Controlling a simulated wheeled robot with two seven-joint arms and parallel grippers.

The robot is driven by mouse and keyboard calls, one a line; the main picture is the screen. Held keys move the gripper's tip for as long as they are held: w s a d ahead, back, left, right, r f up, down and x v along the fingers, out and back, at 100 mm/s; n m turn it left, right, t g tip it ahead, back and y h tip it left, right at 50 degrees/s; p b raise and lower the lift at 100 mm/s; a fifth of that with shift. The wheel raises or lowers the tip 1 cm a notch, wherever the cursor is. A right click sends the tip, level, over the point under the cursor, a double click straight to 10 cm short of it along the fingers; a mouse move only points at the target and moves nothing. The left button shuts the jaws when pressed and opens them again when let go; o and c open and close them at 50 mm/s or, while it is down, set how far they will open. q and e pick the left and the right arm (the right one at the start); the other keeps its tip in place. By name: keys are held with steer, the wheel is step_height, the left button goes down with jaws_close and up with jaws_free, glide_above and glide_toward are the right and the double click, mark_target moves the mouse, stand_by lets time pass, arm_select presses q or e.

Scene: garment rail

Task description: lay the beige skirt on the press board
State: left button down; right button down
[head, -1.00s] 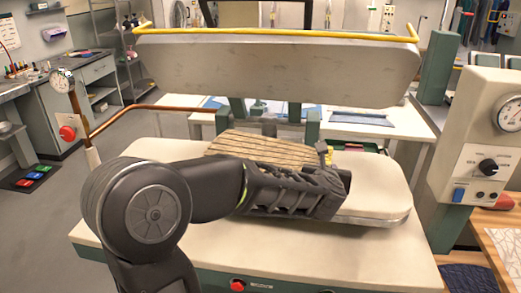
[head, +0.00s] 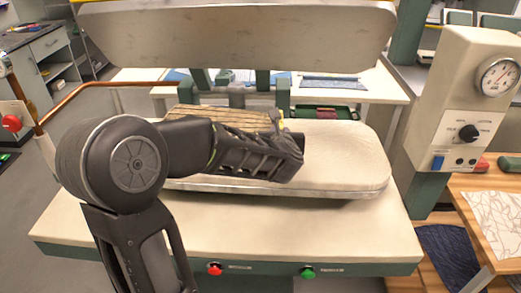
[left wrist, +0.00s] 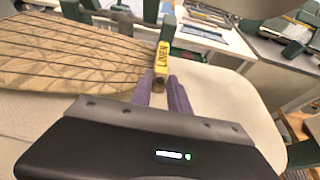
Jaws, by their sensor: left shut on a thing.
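The beige skirt (head: 225,117), with dark pleat lines, lies over the far left part of the press board (head: 345,165), partly hidden behind my left arm. In the left wrist view the skirt (left wrist: 75,50) spreads out flat to the left, its lines converging toward my left gripper (left wrist: 163,88). That gripper is shut at the skirt's narrow end, where a yellow lettered tag (left wrist: 162,58) shows at the fingertips. In the head view my left gripper's fingertips (head: 284,124) are mostly hidden, low over the board. My right gripper is not in view.
The raised upper press plate (head: 240,38) hangs above the board. A control box with a gauge (head: 465,100) stands on the right. A copper pipe (head: 75,97) runs along the left. The board's right half is clear.

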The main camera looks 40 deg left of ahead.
arm_select(q)
steer(key=shift+f, duration=1.6)
steer(key=shift+f, duration=1.9)
steer(key=c, duration=1.3)
jaws_free()
steer(key=shift+f, duration=0.1)
steer(key=shift+o, duration=0.2)
steer(key=b+v, duration=0.1)
steer(key=v, duration=1.1)
